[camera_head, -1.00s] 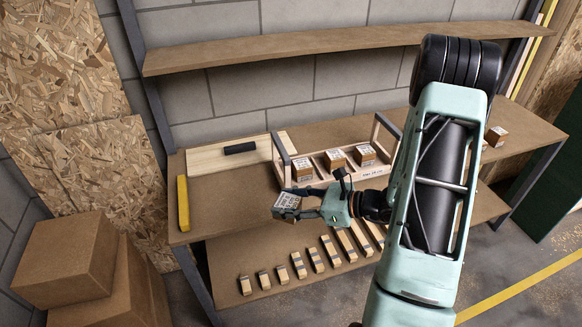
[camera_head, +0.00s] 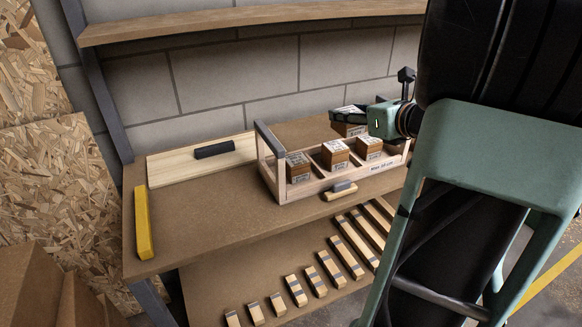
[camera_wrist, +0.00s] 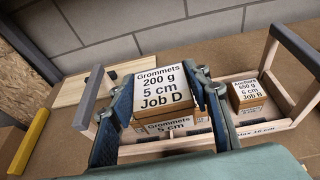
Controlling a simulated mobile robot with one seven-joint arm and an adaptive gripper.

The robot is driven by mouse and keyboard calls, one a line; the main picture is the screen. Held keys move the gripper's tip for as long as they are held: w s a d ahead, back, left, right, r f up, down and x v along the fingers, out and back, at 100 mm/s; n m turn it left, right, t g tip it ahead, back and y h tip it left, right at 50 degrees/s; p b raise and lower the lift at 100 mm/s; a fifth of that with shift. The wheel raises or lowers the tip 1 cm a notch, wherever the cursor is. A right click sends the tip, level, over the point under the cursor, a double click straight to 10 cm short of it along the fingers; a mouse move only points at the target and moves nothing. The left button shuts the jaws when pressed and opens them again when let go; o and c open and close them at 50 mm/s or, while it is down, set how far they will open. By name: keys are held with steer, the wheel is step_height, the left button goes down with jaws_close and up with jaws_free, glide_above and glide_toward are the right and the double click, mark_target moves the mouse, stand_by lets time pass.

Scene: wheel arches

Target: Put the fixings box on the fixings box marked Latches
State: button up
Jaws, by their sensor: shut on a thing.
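My gripper (camera_head: 362,117) is shut on a brown fixings box (camera_head: 348,129) with a white label. In the wrist view the held box (camera_wrist: 163,88) reads "Grommets 200 g 5 cm Job D" and sits between both fingers. In the head view it appears above the back of a wooden tray (camera_head: 330,183). Three similar boxes stand in the tray: left (camera_head: 298,168), middle (camera_head: 335,154) and right (camera_head: 369,148). In the wrist view a box right of my gripper reads "Anchors" (camera_wrist: 249,98). I can read no label saying Latches. The held box and fingers hide part of the tray.
The tray has raised grey-topped ends (camera_head: 268,138). A small wooden block with a grey part (camera_head: 341,190) lies before it. A board with a black bar (camera_head: 213,150) and a yellow bar (camera_head: 143,222) lie left. A shelf (camera_head: 250,17) runs above. Bare tabletop (camera_head: 215,208) lies left of the tray.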

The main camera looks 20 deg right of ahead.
steer(key=shift+d+r, duration=0.2)
steer(key=shift+d, duration=0.05)
steer(key=shift+w+a+h, duration=0.1)
steer(key=shift+w+h, duration=0.1)
steer(key=shift+h, duration=0.1)
steer(key=w+a+f+b, duration=0.3)
steer(key=w+a+f, duration=0.1)
steer(key=w+a, duration=0.15)
steer(key=b, duration=0.2)
glide_above(296, 159)
steer(key=f, duration=0.4)
steer(key=shift+s+d+f, duration=0.3)
steer(key=shift+s, duration=0.05)
steer(key=f, duration=0.1)
steer(key=f+b, duration=0.1)
steer(key=f, duration=0.1)
steer(key=shift+w+a+f+b, duration=0.1)
steer(key=shift+w+a+b, duration=0.2)
steer(key=shift+a, duration=0.05)
steer(key=shift+f, duration=0.4)
steer(key=shift+f+b, duration=0.2)
steer(key=shift+b, duration=0.1)
steer(key=o, duration=1.3)
